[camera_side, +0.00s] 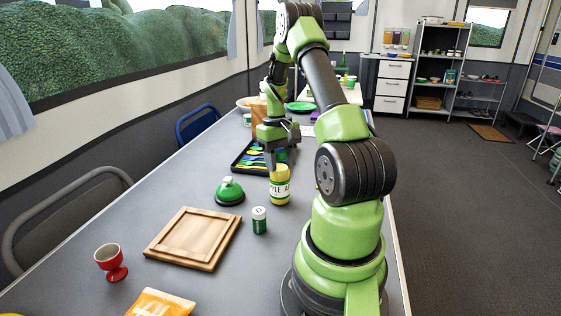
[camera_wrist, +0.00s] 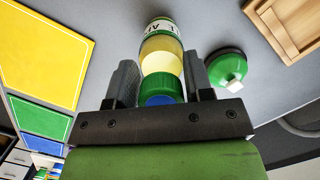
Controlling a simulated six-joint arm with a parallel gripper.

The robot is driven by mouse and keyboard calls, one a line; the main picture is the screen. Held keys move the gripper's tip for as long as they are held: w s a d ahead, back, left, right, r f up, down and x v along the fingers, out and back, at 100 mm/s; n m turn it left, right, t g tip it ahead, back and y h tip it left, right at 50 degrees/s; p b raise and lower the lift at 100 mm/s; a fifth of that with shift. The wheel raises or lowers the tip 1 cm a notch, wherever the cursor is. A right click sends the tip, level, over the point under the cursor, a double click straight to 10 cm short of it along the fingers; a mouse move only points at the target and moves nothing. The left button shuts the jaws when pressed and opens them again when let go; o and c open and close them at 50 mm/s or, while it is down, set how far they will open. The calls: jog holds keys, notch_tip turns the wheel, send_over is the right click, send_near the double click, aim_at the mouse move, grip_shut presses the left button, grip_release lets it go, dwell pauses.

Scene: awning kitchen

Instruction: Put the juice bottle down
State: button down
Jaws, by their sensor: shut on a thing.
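The juice bottle (camera_side: 280,187) is pale yellow with a white label, and it looks upright at the middle of the grey table. My gripper (camera_side: 273,164) points down over its top. In the wrist view the bottle (camera_wrist: 162,50) lies between the two fingers of my gripper (camera_wrist: 161,78), with its green and blue cap end toward the palm. The gripper is shut on it. I cannot tell whether the bottle's base touches the table.
A green dome with a white knob (camera_side: 230,191) and a small white-lidded shaker (camera_side: 259,220) stand close by. A wooden board (camera_side: 193,237), red cup (camera_side: 111,262) and orange packet (camera_side: 160,303) are nearer. A black cutlery tray (camera_side: 238,166) lies behind the bottle.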

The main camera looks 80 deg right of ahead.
jog(key=shift+f, duration=0.2)
jog(key=c, duration=0.5)
grip_release()
jog(key=r, duration=0.7)
jog(key=w+d+r, duration=0.1)
jog(key=r, duration=0.3)
jog(key=shift+w+d+r, duration=0.1)
jog(key=shift+r, duration=0.2)
jog(key=w+a+r+n+t+h, duration=0.1)
jog(key=w+a+r+t, duration=0.15)
jog(key=a+r, duration=0.45)
jog(key=w+a+r+n+t+h, duration=0.1)
jog(key=w+a+r+n, duration=0.15)
jog(key=a, duration=0.85)
jog(key=s+a+n+t+y, duration=0.1)
jog(key=s+a+t, duration=0.4)
jog(key=a, duration=0.9)
jog(key=s+y, duration=0.1)
jog(key=s, duration=0.1)
jog(key=shift+s+a+y, duration=0.15)
jog(key=shift+s+y, duration=0.2)
jog(key=shift+y, duration=0.05)
